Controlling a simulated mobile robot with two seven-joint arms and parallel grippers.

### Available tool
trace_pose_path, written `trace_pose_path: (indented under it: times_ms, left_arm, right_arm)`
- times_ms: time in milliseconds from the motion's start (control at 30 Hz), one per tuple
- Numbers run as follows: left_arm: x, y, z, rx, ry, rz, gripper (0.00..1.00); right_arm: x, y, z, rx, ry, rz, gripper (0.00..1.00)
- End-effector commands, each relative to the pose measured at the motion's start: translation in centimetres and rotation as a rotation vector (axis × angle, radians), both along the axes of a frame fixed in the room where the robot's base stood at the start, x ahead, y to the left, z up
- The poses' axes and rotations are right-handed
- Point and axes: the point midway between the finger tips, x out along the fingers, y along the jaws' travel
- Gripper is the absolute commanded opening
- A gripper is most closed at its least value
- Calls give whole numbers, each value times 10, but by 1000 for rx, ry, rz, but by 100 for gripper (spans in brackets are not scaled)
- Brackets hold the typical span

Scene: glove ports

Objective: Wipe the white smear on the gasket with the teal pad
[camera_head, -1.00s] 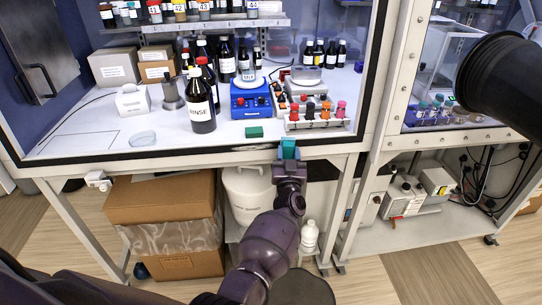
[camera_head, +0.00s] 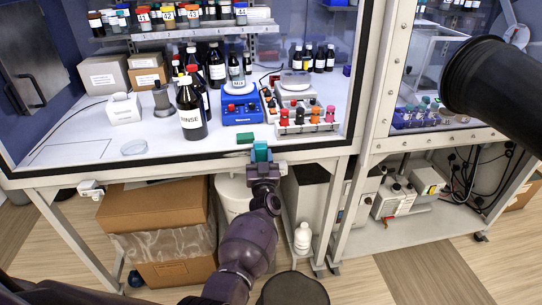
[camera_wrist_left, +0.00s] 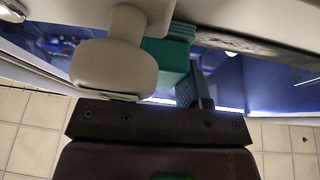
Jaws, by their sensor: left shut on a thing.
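My left gripper (camera_head: 262,166) is shut on the teal pad (camera_head: 261,152), which is upright at the lower front edge of the cabinet window. In the left wrist view the pad (camera_wrist_left: 165,62) sits between a pale rounded finger and a dark finger, partly hidden by the pale one. The gasket looks like the dark strip (camera_head: 150,161) along that front edge. A dark strip with a pale scuffed patch (camera_wrist_left: 238,43) runs beside the pad in the wrist view; I cannot tell whether this is the white smear, or whether the pad touches the strip. My right gripper is out of view.
Behind the edge are a green block (camera_head: 245,138), a RINSE bottle (camera_head: 192,112), a blue stirrer (camera_head: 240,108) and a rack of colored caps (camera_head: 306,124). A black cylinder (camera_head: 490,80) juts out at right. A cardboard box (camera_head: 150,205) stands below.

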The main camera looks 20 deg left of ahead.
Motion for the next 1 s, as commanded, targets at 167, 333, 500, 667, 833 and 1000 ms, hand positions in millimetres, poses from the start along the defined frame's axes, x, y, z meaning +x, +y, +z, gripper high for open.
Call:
trace_pose_path:
  times_ms: [167,333,500,667,833,1000]
  left_arm:
    - [-9,13,-5,-69,0,53,14]
    - [-18,23,-6,-67,2,57,14]
    - [-28,35,-10,-66,7,61,14]
    - [-30,39,-11,-67,7,61,14]
    - [-35,44,-12,-68,10,60,14]
    - [-41,53,-13,-70,14,58,14]
  right_arm:
    - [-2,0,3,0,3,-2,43]
    - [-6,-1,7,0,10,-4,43]
    - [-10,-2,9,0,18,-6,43]
    - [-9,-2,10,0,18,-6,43]
    - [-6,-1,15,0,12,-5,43]
    - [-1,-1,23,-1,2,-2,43]
